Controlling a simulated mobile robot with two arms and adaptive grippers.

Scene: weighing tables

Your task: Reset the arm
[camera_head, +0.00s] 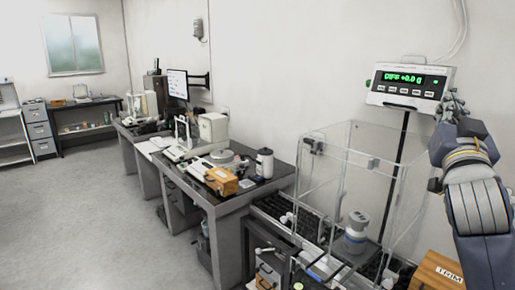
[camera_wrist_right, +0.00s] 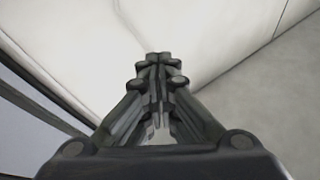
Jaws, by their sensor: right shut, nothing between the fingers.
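My right arm comes in from the right edge of the head view, with my right gripper (camera_head: 452,101) raised beside the right end of the digital display (camera_head: 409,86). The display is a pale box with green digits and a row of buttons. I cannot tell from the head view whether the gripper touches it. In the right wrist view the fingers of the right gripper (camera_wrist_right: 160,62) meet at the tips, shut and empty, against a pale surface. My left gripper is not in view.
A clear glass enclosure (camera_head: 343,160) stands below the display, with a grey-blue weight (camera_head: 354,232) inside. A wooden box marked TRIM (camera_head: 437,272) is at the lower right. A dark table (camera_head: 214,199) with instruments stands left of it. The floor (camera_head: 95,190) at left is clear.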

